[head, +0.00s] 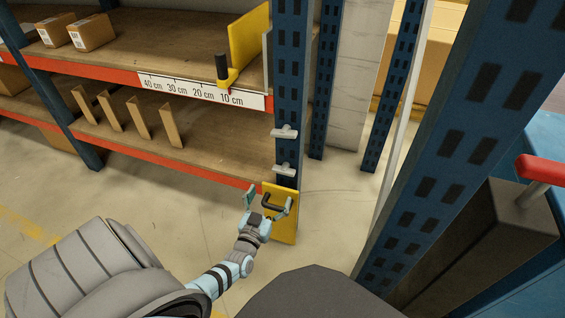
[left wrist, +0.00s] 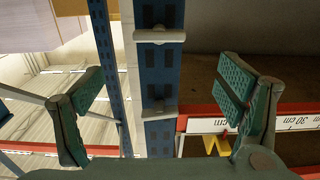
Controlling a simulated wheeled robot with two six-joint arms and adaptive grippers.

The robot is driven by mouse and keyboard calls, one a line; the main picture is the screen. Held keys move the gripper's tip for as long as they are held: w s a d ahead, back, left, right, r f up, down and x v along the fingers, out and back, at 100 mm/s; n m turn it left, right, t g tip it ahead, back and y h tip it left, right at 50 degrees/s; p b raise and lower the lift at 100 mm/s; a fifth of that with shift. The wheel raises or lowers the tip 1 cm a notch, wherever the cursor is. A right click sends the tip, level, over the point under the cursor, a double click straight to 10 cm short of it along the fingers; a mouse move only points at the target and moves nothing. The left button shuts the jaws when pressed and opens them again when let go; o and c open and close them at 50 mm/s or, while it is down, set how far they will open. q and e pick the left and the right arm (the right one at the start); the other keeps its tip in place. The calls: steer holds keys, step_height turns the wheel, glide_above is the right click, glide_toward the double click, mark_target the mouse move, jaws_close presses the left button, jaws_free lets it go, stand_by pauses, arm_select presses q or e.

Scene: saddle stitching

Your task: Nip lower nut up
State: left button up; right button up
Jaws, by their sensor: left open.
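Two pale grey winged nuts sit one above the other on the blue upright post (head: 288,85). The lower nut (head: 284,170) is just above a yellow plate at the post's foot; the upper nut (head: 284,132) is a short way higher. My left gripper (head: 268,201) is open and empty, in front of the yellow plate and below the lower nut. The left wrist view appears upside down: its open fingers (left wrist: 162,88) spread to either side of the post, the lower nut (left wrist: 160,37) showing at the top and the upper nut (left wrist: 158,112) below. No contact is clear. My right gripper is out of view.
The yellow plate (head: 285,228) stands close behind my left gripper. Wooden shelves with a red-orange edge and a cm scale (head: 205,92) lie left of the post. Cardboard boxes (head: 91,33) stand at the upper left. A large blue perforated post (head: 450,140) rises at the right.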

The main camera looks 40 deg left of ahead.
mark_target(283, 172)
arm_select(q)
steer(key=x, duration=0.1)
steer(key=b+x, duration=0.1)
steer(key=x, duration=0.1)
steer(key=b+x, duration=0.1)
steer(key=x, duration=0.1)
steer(key=shift+w+f, duration=0.2)
steer(key=shift+f, duration=0.1)
steer(key=b+x, duration=0.3)
steer(key=x, duration=0.2)
steer(key=shift+r, duration=0.1)
steer(key=shift+w+a+r, duration=0.1)
steer(key=shift+w+a, duration=0.05)
steer(key=shift+w, duration=0.2)
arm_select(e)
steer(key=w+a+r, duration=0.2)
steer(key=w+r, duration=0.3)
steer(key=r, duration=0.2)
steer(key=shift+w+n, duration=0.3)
arm_select(q)
steer(key=shift+c, duration=0.2)
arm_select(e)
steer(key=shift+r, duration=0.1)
arm_select(q)
steer(key=c, duration=1)
steer(key=shift+c, duration=0.5)
steer(key=shift+m, duration=0.3)
